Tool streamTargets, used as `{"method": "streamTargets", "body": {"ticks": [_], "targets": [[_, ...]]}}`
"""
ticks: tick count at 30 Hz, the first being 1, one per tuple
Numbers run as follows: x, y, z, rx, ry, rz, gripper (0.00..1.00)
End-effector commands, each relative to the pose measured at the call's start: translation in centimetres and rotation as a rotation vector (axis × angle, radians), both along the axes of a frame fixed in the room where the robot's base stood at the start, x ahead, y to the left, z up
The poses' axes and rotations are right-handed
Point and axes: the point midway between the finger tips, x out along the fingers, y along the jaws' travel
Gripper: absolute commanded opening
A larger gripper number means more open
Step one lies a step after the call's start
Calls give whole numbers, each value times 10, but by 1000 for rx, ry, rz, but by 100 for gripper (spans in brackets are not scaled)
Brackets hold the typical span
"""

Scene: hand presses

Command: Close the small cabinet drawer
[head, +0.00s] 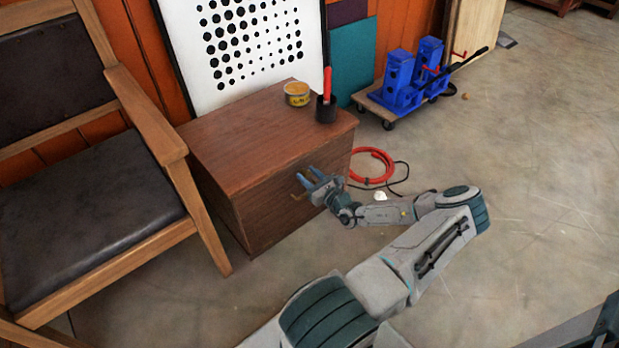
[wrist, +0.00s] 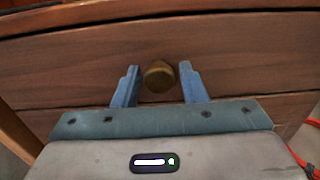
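The small brown wooden cabinet (head: 245,147) stands on the floor beside the chair, with its drawer front facing my arm. My gripper (head: 312,180) is at the drawer front. In the wrist view my gripper (wrist: 159,84) is open, with one blue finger on each side of the knob and a gap on both sides. The drawer looks closed or nearly so; I cannot tell whether the fingertips touch its front.
A yellow tin (head: 297,93) and a dark cup (head: 326,110) with a red-handled tool stand on the cabinet top. A wooden chair (head: 70,200) is close on the left. A red hose (head: 372,166) lies on the floor right of the cabinet. Blue presses (head: 400,82) sit on a dolly behind.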

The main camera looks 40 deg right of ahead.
Motion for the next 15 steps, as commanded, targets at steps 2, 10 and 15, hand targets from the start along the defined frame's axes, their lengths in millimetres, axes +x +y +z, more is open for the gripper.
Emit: {"method": "streamTargets", "body": {"ticks": [2, 10, 15], "targets": [[0, 0, 0, 0, 0, 1, 50], [-4, -1, -1, 0, 2, -2, 50], [-21, -1, 1, 0, 3, -2, 50]]}}
